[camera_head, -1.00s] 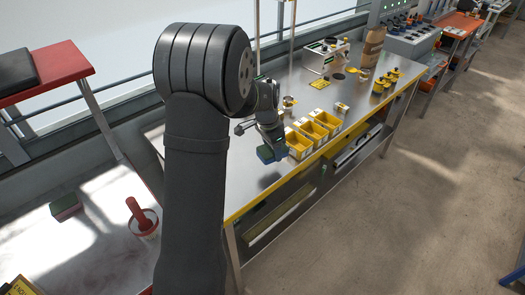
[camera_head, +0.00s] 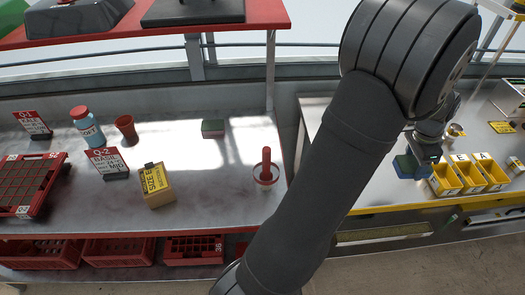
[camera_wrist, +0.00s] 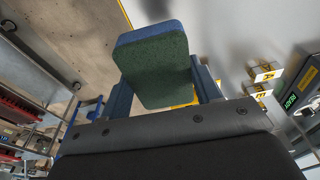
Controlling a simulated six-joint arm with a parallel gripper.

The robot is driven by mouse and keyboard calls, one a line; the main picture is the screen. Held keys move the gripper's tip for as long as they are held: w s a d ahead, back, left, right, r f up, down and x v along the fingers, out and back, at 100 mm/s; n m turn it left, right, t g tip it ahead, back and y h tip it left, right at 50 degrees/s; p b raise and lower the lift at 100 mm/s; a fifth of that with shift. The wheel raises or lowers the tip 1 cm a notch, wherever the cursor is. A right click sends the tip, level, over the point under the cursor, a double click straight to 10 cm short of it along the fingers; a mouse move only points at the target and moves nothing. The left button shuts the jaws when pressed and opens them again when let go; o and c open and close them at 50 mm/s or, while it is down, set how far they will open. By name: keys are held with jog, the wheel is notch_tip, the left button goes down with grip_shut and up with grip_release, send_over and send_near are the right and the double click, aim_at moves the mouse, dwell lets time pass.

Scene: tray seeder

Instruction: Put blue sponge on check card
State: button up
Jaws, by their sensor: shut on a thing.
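My gripper (camera_head: 424,158) is shut on the blue sponge (camera_head: 408,168), just left of the yellow bins at the front of the steel bench. In the wrist view the sponge (camera_wrist: 152,62) is a block with a blue edge and a dark green face, between my two blue fingers (camera_wrist: 163,92). No card is clearly readable as the check card. A flat yellow card (camera_head: 501,127) lies on the steel bench behind the bins. Red-and-white cards Q-1 (camera_head: 34,124) and Q-2 (camera_head: 107,162) stand on the left table.
Yellow bins (camera_head: 462,174) stand right of the sponge.

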jog(key=w+a+r+n, duration=0.1)
jog(key=w+a+n, duration=0.2)
jog(key=w+a, duration=0.5)
jog(key=w+a+n+t, duration=0.1)
jog(key=w+a+n, duration=0.25)
jog(key=a, duration=0.85)
jog(key=w+a+r+n, duration=0.1)
jog(key=w+a+n, duration=0.1)
jog(key=w+a, duration=0.6)
jog(key=n+t+y, duration=0.1)
jog(key=n+y, duration=0.1)
jog(key=n, duration=0.8)
send_over(154, 178)
notch_tip(154, 178, down, 6)
jog(key=r, duration=0.1)
jog(key=shift+s+a+f, duration=0.1)
jog(key=shift+s+f, duration=0.25)
jog(key=shift+f, duration=1.95)
jog(key=shift+f, duration=0.15)
